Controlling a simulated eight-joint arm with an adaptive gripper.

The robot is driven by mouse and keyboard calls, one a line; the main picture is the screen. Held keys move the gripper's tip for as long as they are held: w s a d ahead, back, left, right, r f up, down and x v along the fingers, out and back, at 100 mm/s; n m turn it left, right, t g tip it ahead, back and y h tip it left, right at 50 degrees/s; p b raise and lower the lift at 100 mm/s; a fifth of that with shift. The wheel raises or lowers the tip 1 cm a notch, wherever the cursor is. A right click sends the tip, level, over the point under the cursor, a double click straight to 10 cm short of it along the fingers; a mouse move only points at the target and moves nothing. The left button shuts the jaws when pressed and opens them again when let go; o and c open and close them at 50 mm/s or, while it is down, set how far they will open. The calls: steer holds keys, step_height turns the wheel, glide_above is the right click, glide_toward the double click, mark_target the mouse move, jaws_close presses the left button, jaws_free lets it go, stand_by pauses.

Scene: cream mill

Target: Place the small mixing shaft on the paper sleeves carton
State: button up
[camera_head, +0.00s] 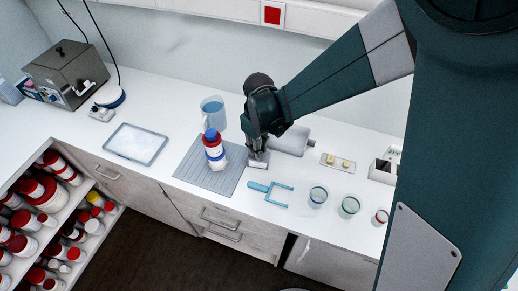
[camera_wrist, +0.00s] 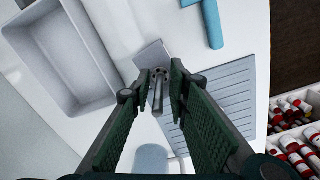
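The small mixing shaft (camera_wrist: 158,95) is a thin metal rod with a round, perforated head, between my fingers in the wrist view. My gripper (camera_wrist: 160,78) is open around it, with a gap on both sides of the rod. I cannot tell whether a fingertip touches the head. In the head view my gripper (camera_head: 258,155) points down, low over the counter, and hides most of the shaft. A small pale flat block (camera_wrist: 150,54) lies under the shaft's head. I cannot identify the paper sleeves carton for sure; a small whitish box (camera_head: 382,172) stands at the right.
A grey ribbed mat (camera_head: 205,178) holds a red-and-white bottle (camera_head: 213,145). A blue jug (camera_head: 212,112) stands behind it. A blue fork-like tool (camera_head: 270,190) and several glasses (camera_head: 349,206) are in front and right. A grey basin (camera_wrist: 65,60) is beside my gripper.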

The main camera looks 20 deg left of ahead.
steer(key=shift+r, duration=0.15)
steer(key=shift+r, duration=5.95)
steer(key=shift+d, duration=0.1)
